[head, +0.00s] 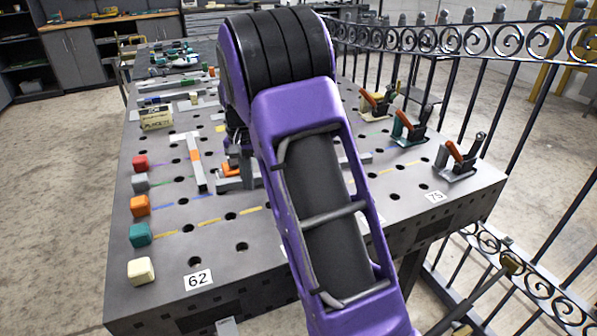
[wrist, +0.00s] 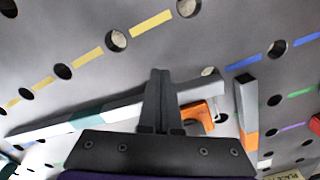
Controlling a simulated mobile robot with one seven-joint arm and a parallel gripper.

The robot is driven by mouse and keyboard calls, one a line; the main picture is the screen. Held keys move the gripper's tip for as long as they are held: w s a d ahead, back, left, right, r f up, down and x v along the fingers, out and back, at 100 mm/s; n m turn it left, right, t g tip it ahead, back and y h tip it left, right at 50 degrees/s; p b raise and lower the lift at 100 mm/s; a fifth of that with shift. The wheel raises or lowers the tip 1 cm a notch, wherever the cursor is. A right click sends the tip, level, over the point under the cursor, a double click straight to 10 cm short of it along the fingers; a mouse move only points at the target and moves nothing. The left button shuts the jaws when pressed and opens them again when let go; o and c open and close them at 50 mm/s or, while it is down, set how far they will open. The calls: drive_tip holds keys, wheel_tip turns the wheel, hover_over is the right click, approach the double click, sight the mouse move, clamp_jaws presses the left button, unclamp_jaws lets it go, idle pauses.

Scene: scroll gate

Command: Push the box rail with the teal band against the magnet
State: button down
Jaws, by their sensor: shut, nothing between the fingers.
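The box rail with the teal band (wrist: 120,112) lies across the middle of the wrist view, pale grey, its teal band left of my fingers. In the head view my arm hides most of it; a pale end (head: 355,158) shows right of the arm. My gripper (wrist: 160,74) is shut and empty, its fingers upright in the picture and overlapping the rail; I cannot tell if they touch it. An orange piece (wrist: 199,112), possibly the magnet, is close right of the fingers, partly hidden by the gripper body. It also shows in the head view (head: 231,170), left of my arm.
A rail with an orange band (head: 197,165) lies left of the orange piece. Several coloured cubes (head: 141,234) line the table's left side. Lever clamps (head: 462,158) stand along its right side. A scroll fence (head: 480,42) runs beyond. The holed front tabletop is mostly clear.

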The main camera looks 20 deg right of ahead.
drive_tip(key=shift+f, duration=0.95)
drive_tip(key=shift+w+r+p, duration=0.1)
drive_tip(key=shift+r+p, duration=0.2)
idle(0.9)
drive_tip(key=shift+w+p, duration=0.6)
drive_tip(key=shift+w, duration=0.5)
drive_tip(key=shift+s, duration=0.1)
drive_tip(key=shift+s+b, duration=0.4)
drive_tip(key=shift+s, duration=0.75)
